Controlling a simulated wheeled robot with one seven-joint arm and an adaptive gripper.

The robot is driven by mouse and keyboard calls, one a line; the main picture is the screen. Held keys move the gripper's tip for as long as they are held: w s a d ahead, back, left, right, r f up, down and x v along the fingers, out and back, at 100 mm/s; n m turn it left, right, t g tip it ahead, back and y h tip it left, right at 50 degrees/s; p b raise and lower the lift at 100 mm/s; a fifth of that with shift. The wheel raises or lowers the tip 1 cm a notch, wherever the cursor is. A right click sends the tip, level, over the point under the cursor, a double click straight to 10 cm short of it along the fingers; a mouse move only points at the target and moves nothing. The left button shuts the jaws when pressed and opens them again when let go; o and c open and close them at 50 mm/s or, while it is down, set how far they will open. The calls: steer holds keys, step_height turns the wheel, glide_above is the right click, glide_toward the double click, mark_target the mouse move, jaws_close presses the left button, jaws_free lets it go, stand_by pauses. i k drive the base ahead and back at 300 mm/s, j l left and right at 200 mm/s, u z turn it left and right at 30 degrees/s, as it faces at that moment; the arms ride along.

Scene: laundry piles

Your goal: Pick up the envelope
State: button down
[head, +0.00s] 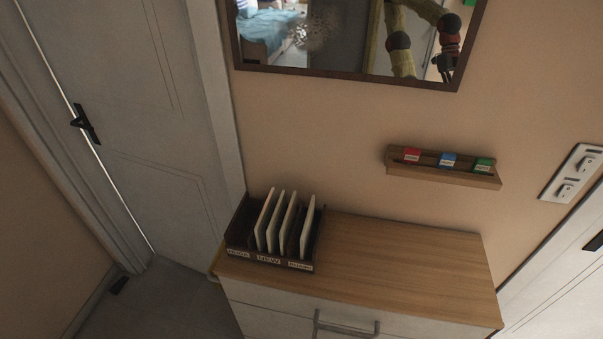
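Several pale, thin, envelope-like pieces (273,222) stand on edge, slightly tilted, in a dark wooden letter rack (237,240). The rack sits at the left end of a cabinet's wooden top (400,262). Small labels on its front mark its sections; the middle one reads "NEW". I cannot tell which piece is the task's envelope. The lower parts of the pieces are hidden by the rack's front. My gripper is not directly in view; a yellowish jointed arm shows only as a reflection in the mirror, its end unclear.
The cabinet top right of the rack is clear. A bar handle (345,329) is on the cabinet front. Above are a small wall shelf (440,174) with red, blue and green cards and a mirror (340,35). A door (130,110) is left; switches (572,175) are right.

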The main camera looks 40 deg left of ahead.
mark_target(262, 225)
steer(key=j, duration=0.5)
steer(key=k+j+z, duration=0.15)
steer(key=j, duration=0.3)
steer(key=k+j, duration=0.1)
steer(key=j, duration=0.4)
steer(key=k+j+z, duration=0.1)
steer(key=j, duration=0.35)
steer(key=k+j+z, duration=0.1)
steer(key=j, duration=0.4)
steer(key=k+j, duration=0.1)
steer(key=j, duration=0.35)
steer(key=k+j+z, duration=0.1)
steer(key=j, duration=0.35)
steer(key=k+j+z, duration=0.1)
steer(key=j, duration=0.35)
steer(key=k, duration=0.1)
